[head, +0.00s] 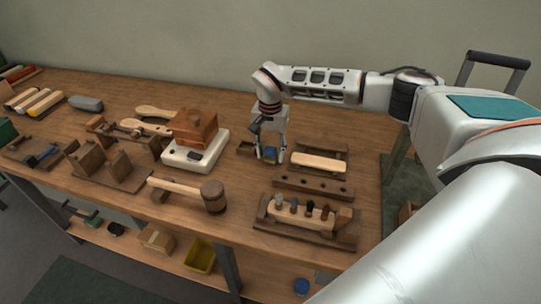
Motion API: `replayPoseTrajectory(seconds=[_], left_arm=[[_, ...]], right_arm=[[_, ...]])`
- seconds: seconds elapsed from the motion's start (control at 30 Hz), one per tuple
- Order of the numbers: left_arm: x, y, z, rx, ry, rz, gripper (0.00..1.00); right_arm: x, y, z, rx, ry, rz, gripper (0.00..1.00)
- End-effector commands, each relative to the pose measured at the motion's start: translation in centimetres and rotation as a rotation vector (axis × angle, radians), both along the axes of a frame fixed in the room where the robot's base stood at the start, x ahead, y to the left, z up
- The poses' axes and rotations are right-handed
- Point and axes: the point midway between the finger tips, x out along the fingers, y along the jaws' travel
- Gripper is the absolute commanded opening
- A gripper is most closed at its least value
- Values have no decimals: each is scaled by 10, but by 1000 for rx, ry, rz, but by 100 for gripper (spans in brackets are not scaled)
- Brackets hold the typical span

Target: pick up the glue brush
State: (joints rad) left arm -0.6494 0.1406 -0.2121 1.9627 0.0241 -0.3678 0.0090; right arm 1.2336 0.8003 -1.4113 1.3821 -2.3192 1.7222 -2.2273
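My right gripper (270,156) points down at the back middle of the bench, its two fingers apart. I cannot tell whether this is part of the glue brush, as the gripper hides much of the box. My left gripper is not in view.
Right of the gripper, a pale brush block (319,162) sits on a wooden rack. In front stand a holed strip (313,187) and a tray of tufts (306,213).

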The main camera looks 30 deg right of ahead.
Motion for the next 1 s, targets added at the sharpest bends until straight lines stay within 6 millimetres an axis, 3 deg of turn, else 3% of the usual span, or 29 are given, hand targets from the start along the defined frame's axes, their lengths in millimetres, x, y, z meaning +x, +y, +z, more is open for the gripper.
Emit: replayPoseTrajectory(seconds=[0.03,0.1,0.47,0.63,0.77,1.0], left_arm=[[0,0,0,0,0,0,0],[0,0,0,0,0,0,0],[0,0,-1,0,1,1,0],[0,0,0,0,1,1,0],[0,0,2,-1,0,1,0],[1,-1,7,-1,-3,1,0]], right_arm=[[0,0,0,0,0,0,24],[0,0,0,0,0,0,7],[0,0,2,0,0,0,7],[0,0,12,1,-1,-1,7],[1,-1,31,-1,-3,0,7],[1,-1,92,-1,-6,-1,7]])
